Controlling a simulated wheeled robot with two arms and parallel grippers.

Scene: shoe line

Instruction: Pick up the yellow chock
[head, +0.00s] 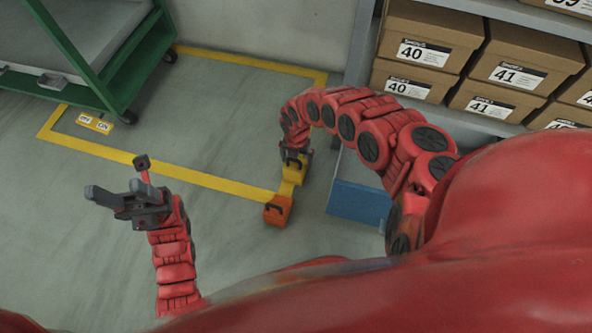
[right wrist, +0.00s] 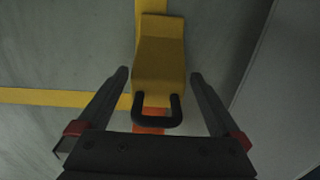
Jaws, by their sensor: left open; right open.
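The yellow chock (head: 294,170) sits on the floor at the corner of the yellow floor line in the head view. In the right wrist view the yellow chock (right wrist: 160,62) lies between the two spread fingers, with its black handle (right wrist: 158,120) toward the palm. My right gripper (right wrist: 160,75) is open around it with gaps on both sides; in the head view this gripper (head: 297,157) hides part of the chock. My left gripper (head: 118,192) is open and empty over the floor at the left.
An orange chock (head: 277,211) with a dark handle stands just in front of the yellow one. A blue box (head: 357,205) is to the right. Shelves with shoe boxes (head: 424,52) are behind my right arm. A green wheeled cart (head: 118,85) is at upper left.

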